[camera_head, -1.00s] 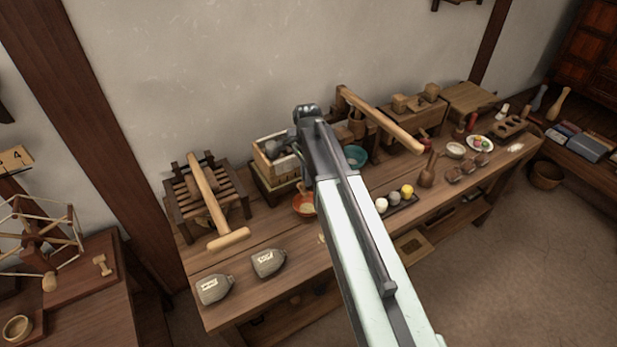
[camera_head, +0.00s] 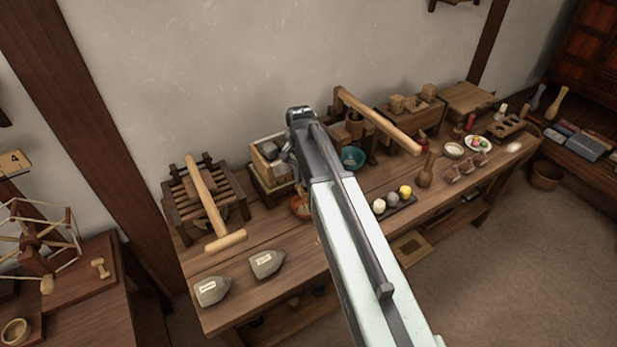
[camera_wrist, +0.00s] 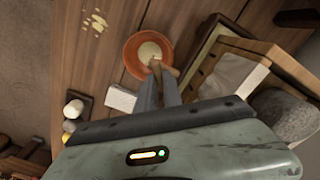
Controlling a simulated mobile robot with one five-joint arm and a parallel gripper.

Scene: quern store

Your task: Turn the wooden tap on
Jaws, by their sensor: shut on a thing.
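The wooden tap (camera_wrist: 156,64) shows in the wrist view as a small brown piece between my fingertips, above an orange bowl (camera_wrist: 138,52) with pale stuff in it. My gripper (camera_wrist: 157,74) is shut on the tap; the fingers hide much of it, so I cannot tell how far it is turned. A wooden box (camera_wrist: 245,52) with pale cloth and a grey stone (camera_wrist: 283,117) stands to the right of the tap. In the head view the box (camera_head: 264,180) stands on the table behind my arm, with the orange bowl (camera_head: 299,206) in front. My fingers are hidden there.
A white block (camera_wrist: 121,97) lies near the orange bowl.

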